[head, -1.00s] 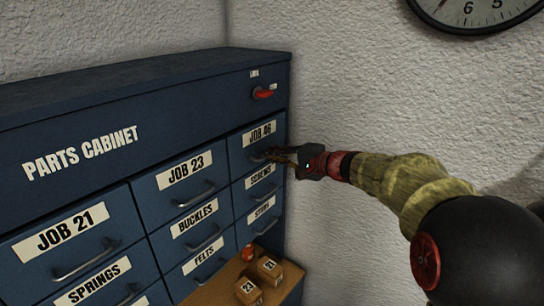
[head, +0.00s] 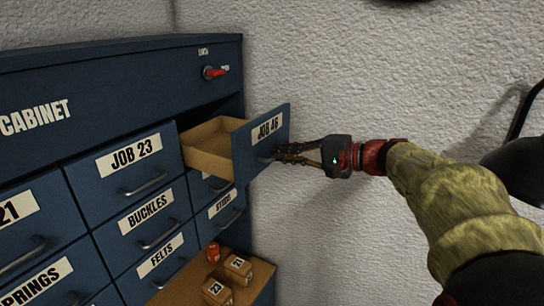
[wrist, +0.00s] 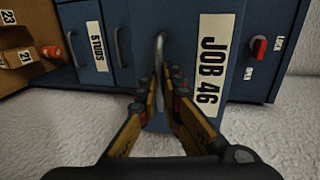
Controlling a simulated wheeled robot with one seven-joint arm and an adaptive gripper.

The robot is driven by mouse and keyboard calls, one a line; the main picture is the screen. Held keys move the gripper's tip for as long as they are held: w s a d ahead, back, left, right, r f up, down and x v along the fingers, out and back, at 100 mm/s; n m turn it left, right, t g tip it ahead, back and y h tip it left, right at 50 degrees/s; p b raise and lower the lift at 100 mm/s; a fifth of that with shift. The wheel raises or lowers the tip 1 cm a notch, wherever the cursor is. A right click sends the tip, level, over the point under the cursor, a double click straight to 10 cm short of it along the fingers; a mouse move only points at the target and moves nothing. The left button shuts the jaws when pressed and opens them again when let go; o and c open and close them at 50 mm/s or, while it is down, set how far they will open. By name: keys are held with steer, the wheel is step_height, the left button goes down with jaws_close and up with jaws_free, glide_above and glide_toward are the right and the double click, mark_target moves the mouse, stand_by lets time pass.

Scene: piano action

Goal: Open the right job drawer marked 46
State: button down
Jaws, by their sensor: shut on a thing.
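The drawer marked JOB 46 (head: 262,133) is at the top right of the blue parts cabinet and stands pulled well out, its pale wooden inside (head: 211,138) showing and looking empty where visible. My gripper (head: 277,155) is at its front. In the wrist view my fingers (wrist: 164,82) are shut on the drawer's metal handle (wrist: 160,50), beside the JOB 46 label (wrist: 207,70). The far part of the drawer's inside is hidden by its front panel.
The red lock lever (head: 215,72) is above the drawer. Drawers JOB 23 (head: 128,180), BUCKLES and FELTS are shut. A wooden shelf (head: 193,290) below holds small numbered blocks (head: 238,267) and a red item (head: 213,252). A white wall is close on the right.

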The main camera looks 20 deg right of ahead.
steer(key=shift+s+f, duration=0.1)
steer(key=c, duration=2)
jaws_free()
steer(key=shift+o, duration=0.2)
steer(key=shift+d, duration=0.15)
steer(key=v, duration=0.7)
steer(key=shift+s, duration=0.2)
